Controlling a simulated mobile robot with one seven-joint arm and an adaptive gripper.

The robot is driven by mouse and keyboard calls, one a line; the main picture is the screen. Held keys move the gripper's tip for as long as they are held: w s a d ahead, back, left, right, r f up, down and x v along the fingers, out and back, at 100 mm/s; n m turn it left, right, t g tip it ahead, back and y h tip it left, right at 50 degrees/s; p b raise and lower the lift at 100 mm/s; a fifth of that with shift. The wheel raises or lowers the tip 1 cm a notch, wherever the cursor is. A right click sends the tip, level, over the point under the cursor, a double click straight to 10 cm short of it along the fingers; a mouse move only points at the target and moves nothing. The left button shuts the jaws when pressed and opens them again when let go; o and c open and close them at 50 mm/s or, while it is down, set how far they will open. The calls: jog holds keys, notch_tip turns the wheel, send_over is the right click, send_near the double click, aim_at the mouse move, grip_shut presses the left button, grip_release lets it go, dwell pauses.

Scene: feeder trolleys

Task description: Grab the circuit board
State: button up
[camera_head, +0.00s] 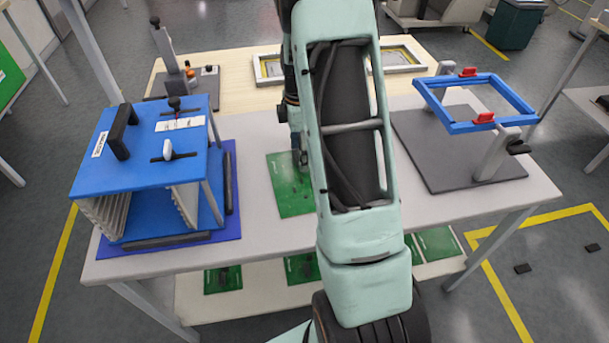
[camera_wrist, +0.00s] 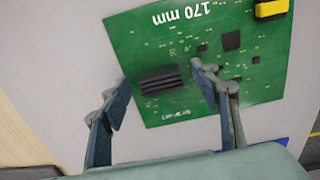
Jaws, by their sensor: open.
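The green circuit board (camera_head: 287,190) lies flat on the white table, left of my arm in the head view. In the wrist view the circuit board (camera_wrist: 180,50) carries the print "170 mm", a black finned block (camera_wrist: 160,80), dark chips and a yellow part (camera_wrist: 271,9). My gripper (camera_wrist: 160,95) is open above the board, its two fingers on either side of the black finned block. No finger contact with the block can be made out. In the head view my arm hides the right part of the board and most of the gripper.
A blue rack (camera_head: 140,170) with a black handle stands left of the board. A blue frame (camera_head: 448,127) on a grey fixture (camera_head: 420,150) stands to the right. More green boards (camera_head: 222,279) lie on the lower shelf. Bare table (camera_head: 255,235) surrounds the board.

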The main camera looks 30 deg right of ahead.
jog(key=shift+c, duration=0.3)
grip_shut()
jog(key=shift+r, duration=0.1)
